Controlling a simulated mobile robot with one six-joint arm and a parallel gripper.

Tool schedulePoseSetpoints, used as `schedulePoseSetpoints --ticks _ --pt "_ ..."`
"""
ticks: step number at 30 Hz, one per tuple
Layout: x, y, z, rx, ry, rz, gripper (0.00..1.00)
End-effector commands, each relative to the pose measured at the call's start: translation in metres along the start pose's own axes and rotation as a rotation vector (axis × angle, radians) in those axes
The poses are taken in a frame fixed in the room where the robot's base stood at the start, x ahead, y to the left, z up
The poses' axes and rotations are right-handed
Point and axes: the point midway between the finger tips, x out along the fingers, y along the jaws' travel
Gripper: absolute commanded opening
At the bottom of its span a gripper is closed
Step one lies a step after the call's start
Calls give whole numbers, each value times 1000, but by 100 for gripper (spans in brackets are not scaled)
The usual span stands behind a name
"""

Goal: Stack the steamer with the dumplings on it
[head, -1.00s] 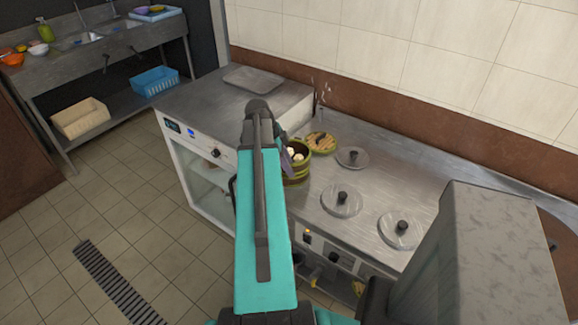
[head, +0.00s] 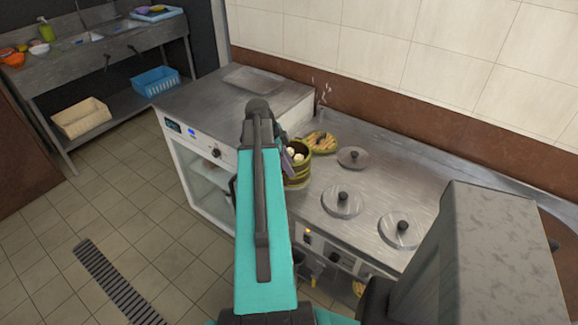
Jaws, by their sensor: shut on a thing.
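A round green and tan steamer (head: 300,170) stands on the steel counter beside the end of my arm. White dumplings (head: 298,156) show in its open top. It looks like stacked tiers, but my arm covers its left side and I cannot count them. My gripper (head: 288,154) is mostly hidden behind my arm at the steamer's left edge. It is shut on the upper steamer's rim. Whether that tier rests fully on the one below is too small to tell.
A round green-rimmed tray (head: 321,143) with tan pieces lies just behind the steamer. Several round metal lids with dark knobs, one of them here (head: 342,201), sit on the counter to the right. A flat metal tray (head: 253,79) lies at the back left. The tiled wall bounds the back.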

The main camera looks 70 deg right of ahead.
Motion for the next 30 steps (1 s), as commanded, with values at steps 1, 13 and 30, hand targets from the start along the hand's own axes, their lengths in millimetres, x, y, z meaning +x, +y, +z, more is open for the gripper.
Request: schedulePoseSetpoints --ticks 1,13,30 --pt "0 0 0 0 0 -1 2" --pt "4 0 2 0 0 -1 2" --pt "9 0 3 2 0 0 36"
